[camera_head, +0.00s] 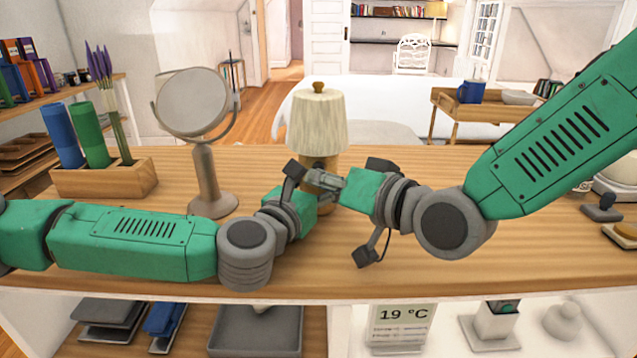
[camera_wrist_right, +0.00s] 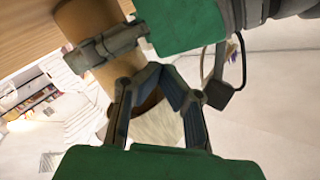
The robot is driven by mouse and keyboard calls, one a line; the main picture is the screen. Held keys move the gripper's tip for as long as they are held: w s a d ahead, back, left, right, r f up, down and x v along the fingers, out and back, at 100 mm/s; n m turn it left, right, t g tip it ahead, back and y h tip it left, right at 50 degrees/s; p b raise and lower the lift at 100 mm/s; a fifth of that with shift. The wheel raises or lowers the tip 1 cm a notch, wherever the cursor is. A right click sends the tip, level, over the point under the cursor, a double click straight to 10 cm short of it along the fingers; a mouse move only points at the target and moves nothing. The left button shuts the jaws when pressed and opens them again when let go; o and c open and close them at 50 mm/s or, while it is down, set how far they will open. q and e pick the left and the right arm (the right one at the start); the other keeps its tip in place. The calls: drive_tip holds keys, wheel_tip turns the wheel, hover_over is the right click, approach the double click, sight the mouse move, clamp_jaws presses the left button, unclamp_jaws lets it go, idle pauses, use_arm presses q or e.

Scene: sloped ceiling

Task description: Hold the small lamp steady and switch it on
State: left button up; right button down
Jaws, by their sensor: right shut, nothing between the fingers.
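The small lamp (camera_head: 318,120) stands upright on the wooden counter, with a ribbed cream shade and a round wooden body. In the right wrist view its wooden body (camera_wrist_right: 82,22) and shade (camera_wrist_right: 160,122) show behind the fingers. My left gripper (camera_head: 312,190) is at the lamp's body, partly hidden by my right gripper. In the right wrist view a finger of my left gripper (camera_wrist_right: 105,48) lies across the body; its other finger is hidden. My right gripper (camera_head: 318,179) is shut and empty, its tips just in front of the lamp's body below the shade. The switch is not visible.
A round mirror (camera_head: 193,102) on a stand is left of the lamp. A wooden holder (camera_head: 105,180) with blue and green cylinders and purple stems stands farther left. The counter's front edge (camera_head: 330,298) runs below my arms. Small items (camera_head: 603,210) lie at the far right.

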drive_tip(key=shift+w, duration=0.2)
drive_tip(key=shift+w, duration=0.25)
drive_tip(key=shift+w+r, duration=0.1)
drive_tip(key=shift+w, duration=0.05)
idle(0.3)
drive_tip(key=shift+s, duration=0.6)
drive_tip(key=shift+s, duration=3.05)
use_arm(q)
drive_tip(key=o, duration=1.5)
